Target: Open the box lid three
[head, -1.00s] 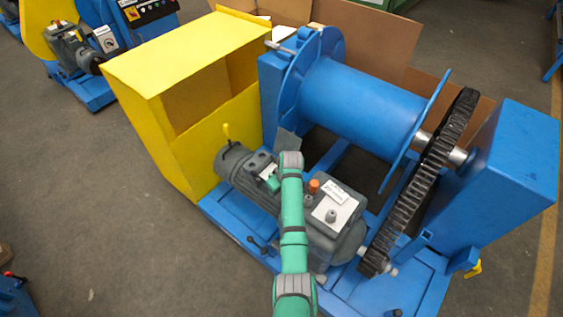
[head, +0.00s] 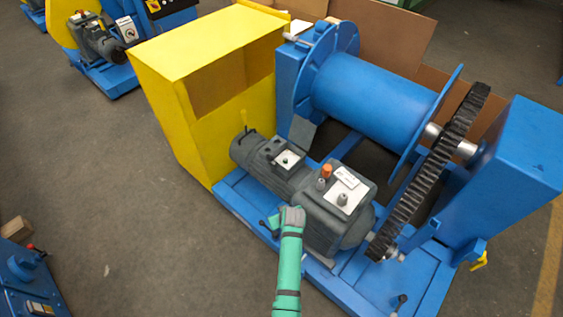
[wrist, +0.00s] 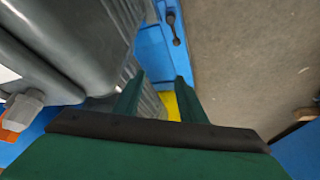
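No lid marked "three" can be made out. A small grey terminal box (head: 288,160) with a pale top sits on the grey motor (head: 262,158), and its top looks closed. The grey gearbox (head: 340,205) beside it carries a white label plate and an orange cap. My gripper (wrist: 160,88) is open and empty in the wrist view, with its two green fingers apart. The grey ribbed housing (wrist: 85,45) lies to their left, and the blue base (wrist: 153,50) shows beyond. In the head view my green arm ends in front of the motor and gearbox; the fingers cannot be made out there.
A tall yellow cabinet (head: 195,75) stands behind left of the motor. A blue drum (head: 375,100), a black chain wheel (head: 430,170) and a blue post (head: 515,150) stand right. Brown panels (head: 385,35) stand behind. Grey floor (head: 130,220) at left is mostly clear.

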